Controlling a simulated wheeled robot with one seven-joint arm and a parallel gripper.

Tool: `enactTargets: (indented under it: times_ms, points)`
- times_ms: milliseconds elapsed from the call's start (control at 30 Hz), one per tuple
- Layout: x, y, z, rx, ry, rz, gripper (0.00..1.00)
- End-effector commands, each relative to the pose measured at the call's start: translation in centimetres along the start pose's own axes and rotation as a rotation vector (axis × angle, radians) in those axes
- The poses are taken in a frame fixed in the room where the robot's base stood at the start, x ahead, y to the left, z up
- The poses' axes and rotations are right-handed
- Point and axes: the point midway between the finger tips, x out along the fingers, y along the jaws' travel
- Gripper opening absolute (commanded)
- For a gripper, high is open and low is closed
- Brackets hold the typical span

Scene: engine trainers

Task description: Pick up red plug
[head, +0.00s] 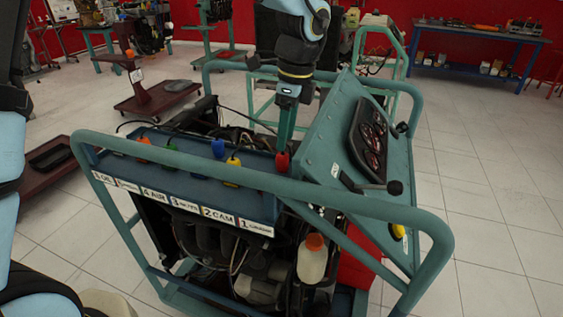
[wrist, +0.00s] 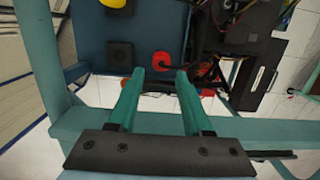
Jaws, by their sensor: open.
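The red plug (head: 282,162) stands on the blue shelf (head: 262,204) of the teal engine trainer, at the shelf's right end near the label "1". My gripper (head: 285,148) points down over the red plug; its fingertips look close to the plug's top in the head view. In the wrist view, my gripper (wrist: 158,74) is open, with its two green fingers apart. The red plug (wrist: 160,59) shows just beyond the fingertips, in line with the gap between them. I cannot tell the exact height left between fingers and plug.
Yellow (head: 233,170), blue (head: 218,148), green (head: 171,146) and orange (head: 143,141) plugs stand along the shelf to the left. The gauge panel (head: 345,125) rises close on the right. A teal frame rail (head: 270,182) crosses in front. Dark cables lie behind the shelf.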

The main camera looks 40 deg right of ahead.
Motion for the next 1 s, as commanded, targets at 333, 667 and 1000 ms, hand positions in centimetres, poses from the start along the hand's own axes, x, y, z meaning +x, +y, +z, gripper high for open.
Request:
enactTargets:
  times_ms: [333, 667, 1000]
  points:
    - [3.1, 0.0, 0.1, 0.000, -0.001, 0.004, 0.50]
    - [7.1, -0.1, 0.1, -0.001, 0.000, 0.001, 0.50]
    - [7.2, -0.2, 0.1, -0.001, 0.000, -0.001, 0.38]
